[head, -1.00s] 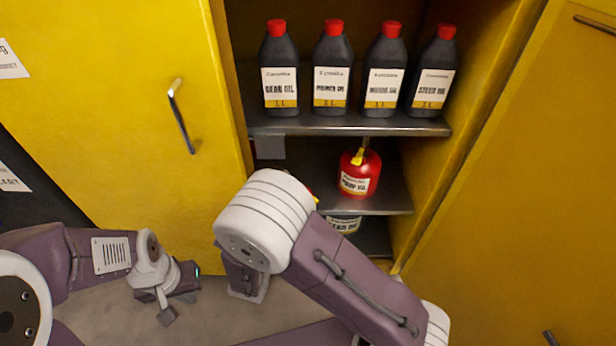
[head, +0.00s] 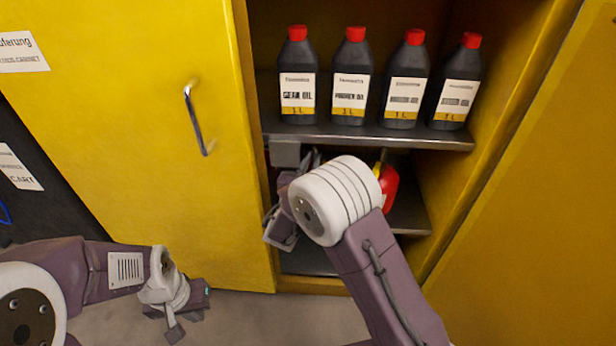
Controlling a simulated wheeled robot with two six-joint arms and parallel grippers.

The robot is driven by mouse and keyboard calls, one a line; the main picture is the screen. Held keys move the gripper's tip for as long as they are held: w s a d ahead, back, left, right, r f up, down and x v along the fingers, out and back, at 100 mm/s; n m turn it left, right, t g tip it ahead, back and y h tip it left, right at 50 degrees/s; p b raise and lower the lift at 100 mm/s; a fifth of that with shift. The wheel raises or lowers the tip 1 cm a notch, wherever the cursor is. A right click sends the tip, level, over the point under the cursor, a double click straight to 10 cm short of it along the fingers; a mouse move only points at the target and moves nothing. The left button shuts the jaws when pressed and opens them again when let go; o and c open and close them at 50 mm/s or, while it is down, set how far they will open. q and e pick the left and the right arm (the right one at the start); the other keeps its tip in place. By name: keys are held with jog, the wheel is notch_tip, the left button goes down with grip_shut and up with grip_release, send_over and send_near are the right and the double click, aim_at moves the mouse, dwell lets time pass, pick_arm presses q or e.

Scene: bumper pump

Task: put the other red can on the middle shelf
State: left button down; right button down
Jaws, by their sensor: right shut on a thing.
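One red can (head: 390,188) with a yellow spout stands on the middle shelf (head: 410,218), partly hidden behind my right arm. My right gripper (head: 281,205) is at the left side of the middle shelf opening, below the upper shelf. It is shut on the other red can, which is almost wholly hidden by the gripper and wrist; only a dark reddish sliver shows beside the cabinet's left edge. Whether that can touches the shelf cannot be seen. My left gripper (head: 178,318) hangs low in front of the left door, away from the shelves; its fingers are unclear.
Several dark oil bottles with red caps (head: 350,85) stand in a row on the upper shelf (head: 370,136). The yellow left door (head: 140,150) with its handle (head: 195,120) and the right door (head: 530,200) flank the opening. The bottom shelf (head: 308,262) is partly visible.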

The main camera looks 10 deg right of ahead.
aim_at(315, 155)
jog(key=shift+b+x, duration=0.65)
jog(key=shift+x, duration=1.5)
jog(key=shift+f+b, duration=0.55)
jog(key=shift+f, duration=0.05)
jog(key=c, duration=1.4)
grip_release()
jog(key=shift+f, duration=0.2)
jog(key=shift+c, duration=0.2)
